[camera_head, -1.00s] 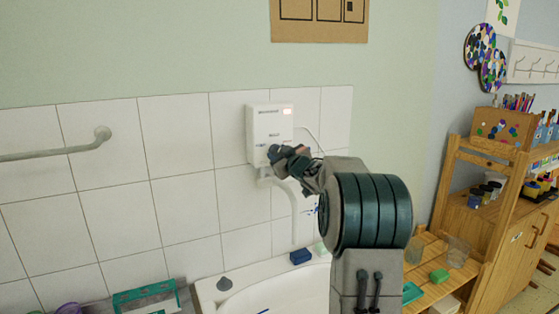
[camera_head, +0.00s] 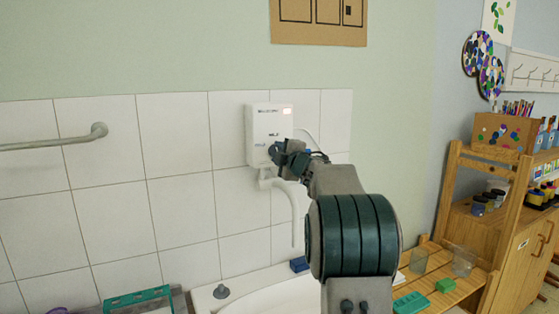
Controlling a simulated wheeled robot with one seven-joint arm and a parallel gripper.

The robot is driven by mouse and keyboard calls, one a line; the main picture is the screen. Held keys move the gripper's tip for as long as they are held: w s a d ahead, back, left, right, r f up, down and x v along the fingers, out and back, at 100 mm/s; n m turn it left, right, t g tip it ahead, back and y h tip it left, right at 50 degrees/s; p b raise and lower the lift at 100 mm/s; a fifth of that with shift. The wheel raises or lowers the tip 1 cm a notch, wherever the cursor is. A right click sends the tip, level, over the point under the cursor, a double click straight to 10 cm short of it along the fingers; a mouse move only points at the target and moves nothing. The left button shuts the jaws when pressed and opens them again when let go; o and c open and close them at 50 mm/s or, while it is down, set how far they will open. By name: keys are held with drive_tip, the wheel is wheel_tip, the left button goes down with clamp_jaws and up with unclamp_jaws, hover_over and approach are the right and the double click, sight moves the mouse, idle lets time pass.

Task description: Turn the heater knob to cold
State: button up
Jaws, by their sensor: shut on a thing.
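The heater (camera_head: 268,122) is a white box on the tiled wall, with a small red-lit display at its upper right. A white pipe bends down from its underside. My gripper (camera_head: 277,153) is at the lower right of the heater's front, shut on the knob. The knob is mostly hidden behind my fingers, so its pointing direction cannot be told. My arm reaches up to it from the lower right.
A white sink (camera_head: 275,298) lies below, with a blue block (camera_head: 299,264) on its back rim. A grey rail (camera_head: 60,140) is on the wall at left. A wooden shelf (camera_head: 455,215) with jars and a pencil box stands at right. A green rack (camera_head: 138,300) is at lower left.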

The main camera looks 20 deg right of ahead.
drive_tip(key=n+b, duration=0.2)
drive_tip(key=n, duration=0.3)
drive_tip(key=shift+f+b, duration=0.15)
drive_tip(key=shift+b, duration=0.25)
drive_tip(key=shift+n+b, duration=0.8)
drive_tip(key=shift+n, duration=1.1)
drive_tip(key=o, duration=1)
drive_tip(key=s+b, duration=0.1)
drive_tip(key=s, duration=0.6)
drive_tip(key=s+b, duration=0.2)
drive_tip(key=s, duration=0.5)
drive_tip(key=shift+d, duration=0.2)
drive_tip(key=shift+w, duration=0.1)
